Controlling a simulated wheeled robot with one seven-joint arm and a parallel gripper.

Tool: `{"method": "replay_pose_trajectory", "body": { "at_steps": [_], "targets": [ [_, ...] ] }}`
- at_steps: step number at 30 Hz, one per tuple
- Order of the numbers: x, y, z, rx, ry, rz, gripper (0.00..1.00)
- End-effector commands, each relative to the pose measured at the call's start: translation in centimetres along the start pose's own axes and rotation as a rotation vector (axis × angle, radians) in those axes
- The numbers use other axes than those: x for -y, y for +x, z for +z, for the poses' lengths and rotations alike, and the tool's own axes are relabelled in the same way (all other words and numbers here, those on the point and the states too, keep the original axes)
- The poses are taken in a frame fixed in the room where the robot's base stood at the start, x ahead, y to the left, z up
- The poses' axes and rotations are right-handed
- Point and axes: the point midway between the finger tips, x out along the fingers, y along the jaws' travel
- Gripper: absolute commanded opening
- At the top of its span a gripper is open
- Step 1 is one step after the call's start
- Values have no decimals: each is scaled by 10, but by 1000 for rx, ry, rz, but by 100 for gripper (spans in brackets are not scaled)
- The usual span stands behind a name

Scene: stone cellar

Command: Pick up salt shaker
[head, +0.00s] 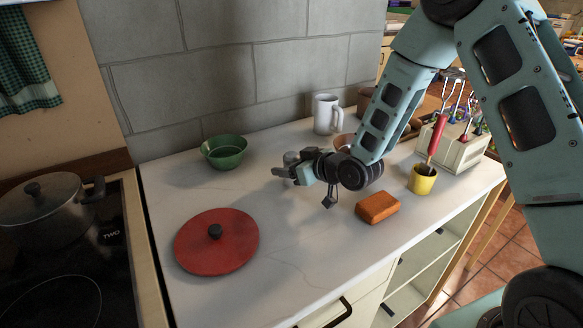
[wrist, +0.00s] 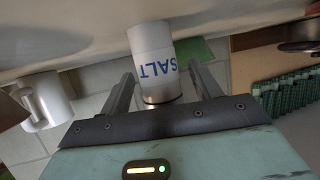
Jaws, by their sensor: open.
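The salt shaker (wrist: 152,45) is a white cylinder with blue SALT lettering and a metallic end, seen in the wrist view. My gripper (wrist: 160,69) is open, with one finger on each side of the shaker's metallic end in that picture. I cannot tell whether either finger touches it. In the head view my gripper (head: 283,173) is low over the white counter. A small greyish top beside it (head: 291,158) looks like the shaker, mostly hidden behind my gripper.
On the counter (head: 290,252) are a green bowl (head: 224,155), a white mug (head: 324,115), a red lid (head: 217,252), an orange block (head: 377,207) and a yellow cup (head: 422,181). A utensil holder (head: 458,152) stands right. A stove with a pot (head: 42,215) is left.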

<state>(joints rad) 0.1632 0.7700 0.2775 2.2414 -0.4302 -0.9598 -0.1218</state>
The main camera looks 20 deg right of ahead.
Motion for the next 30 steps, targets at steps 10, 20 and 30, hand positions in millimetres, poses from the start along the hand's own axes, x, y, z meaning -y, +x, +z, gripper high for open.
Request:
{"method": "replay_pose_trajectory", "body": {
  "at_steps": [10,20,30],
  "targets": [
    [0,0,0,0,0,0,8],
    [0,-2,-4,-2,-1,0,8],
    [0,-20,-48,-6,-4,1,8]
  ]
}}
